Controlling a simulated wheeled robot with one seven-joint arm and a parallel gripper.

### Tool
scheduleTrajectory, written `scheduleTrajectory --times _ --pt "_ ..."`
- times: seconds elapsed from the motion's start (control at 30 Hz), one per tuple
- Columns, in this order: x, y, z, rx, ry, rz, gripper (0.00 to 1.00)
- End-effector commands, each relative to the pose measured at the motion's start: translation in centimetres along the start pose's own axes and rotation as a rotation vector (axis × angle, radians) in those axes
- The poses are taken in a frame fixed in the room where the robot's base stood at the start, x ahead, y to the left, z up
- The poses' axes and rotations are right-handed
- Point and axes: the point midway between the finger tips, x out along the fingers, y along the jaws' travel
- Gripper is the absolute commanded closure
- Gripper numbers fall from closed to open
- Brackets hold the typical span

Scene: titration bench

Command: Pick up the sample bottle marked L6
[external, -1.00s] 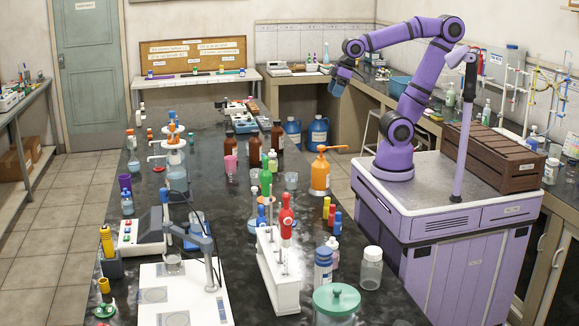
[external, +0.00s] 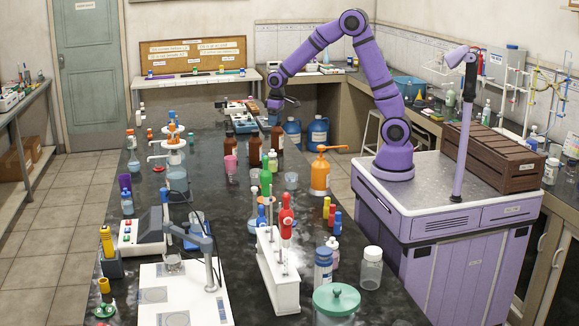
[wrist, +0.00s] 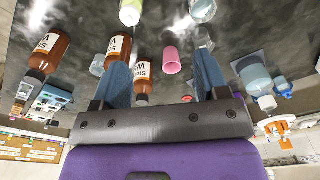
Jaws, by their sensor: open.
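No label reading L6 can be made out, so I cannot tell which bottle it is. A small pale bottle with a yellow-green cap (external: 272,160) stands mid-bench; a similar bottle (wrist: 130,12) shows at the top of the wrist view. Brown bottles (external: 231,147) with white labels stand behind it; they also show in the wrist view (wrist: 48,54), one partly hidden by a finger. My gripper (external: 288,102) is open and empty above the bench's far end. In the wrist view its blue fingers (wrist: 162,72) are spread apart, with nothing held between them.
A pink cup (external: 231,165) and clear beakers (external: 291,181) stand near the brown bottles. An orange pump bottle (external: 320,176) stands at the bench's right edge. Burette stands and a white rack (external: 277,272) crowd the near part. Large blue jugs (external: 317,133) stand beyond the bench.

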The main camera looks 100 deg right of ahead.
Motion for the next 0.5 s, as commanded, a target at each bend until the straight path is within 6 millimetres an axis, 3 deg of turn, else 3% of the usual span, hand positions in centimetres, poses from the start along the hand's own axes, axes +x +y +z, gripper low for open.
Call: scheduleTrajectory --times 0.03,0.2,0.5 --pt "1.9 1.4 -0.7 0.022 -0.02 0.002 0.32" --pt "6.6 4.9 -2.3 0.071 -0.059 0.007 0.32" --pt "10.3 7.0 -2.8 0.1 -0.083 0.009 0.32"
